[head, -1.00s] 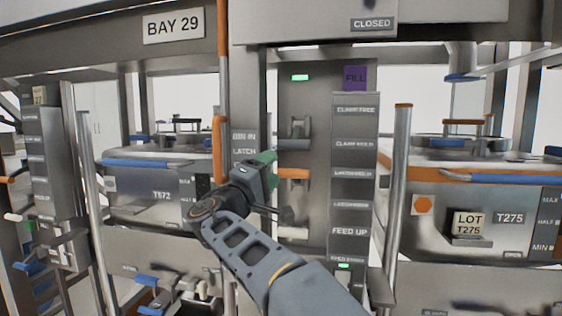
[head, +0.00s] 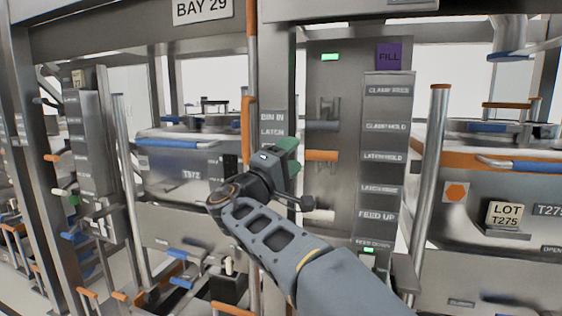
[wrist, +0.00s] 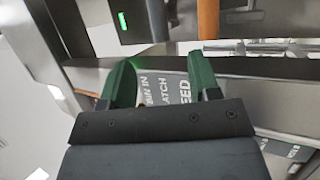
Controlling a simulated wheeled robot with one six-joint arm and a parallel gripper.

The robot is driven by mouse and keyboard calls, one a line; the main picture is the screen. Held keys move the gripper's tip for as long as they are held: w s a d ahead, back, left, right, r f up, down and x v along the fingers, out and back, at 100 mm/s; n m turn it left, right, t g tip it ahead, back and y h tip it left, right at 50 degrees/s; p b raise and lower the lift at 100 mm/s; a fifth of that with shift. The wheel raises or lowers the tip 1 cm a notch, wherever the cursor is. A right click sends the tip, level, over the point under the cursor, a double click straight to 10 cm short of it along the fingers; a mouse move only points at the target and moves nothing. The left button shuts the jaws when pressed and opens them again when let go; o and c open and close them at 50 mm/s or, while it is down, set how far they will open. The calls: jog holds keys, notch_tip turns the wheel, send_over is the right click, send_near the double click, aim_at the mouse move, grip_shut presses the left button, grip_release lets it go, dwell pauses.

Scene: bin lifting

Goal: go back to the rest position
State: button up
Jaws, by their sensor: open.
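My gripper (head: 284,158) is in the middle of the head view, in front of the grey control column with the BIN IN and LATCH labels (head: 272,124). In the wrist view its two green fingers (wrist: 163,85) stand apart with nothing between them. The label plate with BIN IN and LATCH (wrist: 165,88) shows behind the gap. In the head view the fingers are small and partly hidden by the wrist.
An orange-handled lever (head: 322,155) sticks out just right of my gripper. A label panel (head: 385,170) stands further right. Bin T572 (head: 180,175) is left, and a bin with a LOT T275 card (head: 505,214) is right. Metal posts (head: 430,170) stand between.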

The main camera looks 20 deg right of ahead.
jog(key=s+d+f+g+y+p, duration=0.6)
jog(key=y+p, duration=0.3)
jog(key=p, duration=0.5)
jog(key=s+a+f+m+g+y+p, duration=0.1)
jog(key=s+a+f+m+y+p, duration=0.2)
jog(key=s+a+y+p, duration=0.6)
jog(key=s+f+y+p, duration=0.1)
jog(key=s+p, duration=0.2)
jog(key=s, duration=0.1)
jog(key=shift+a+f+m+g, duration=0.4)
jog(key=shift+s, duration=0.1)
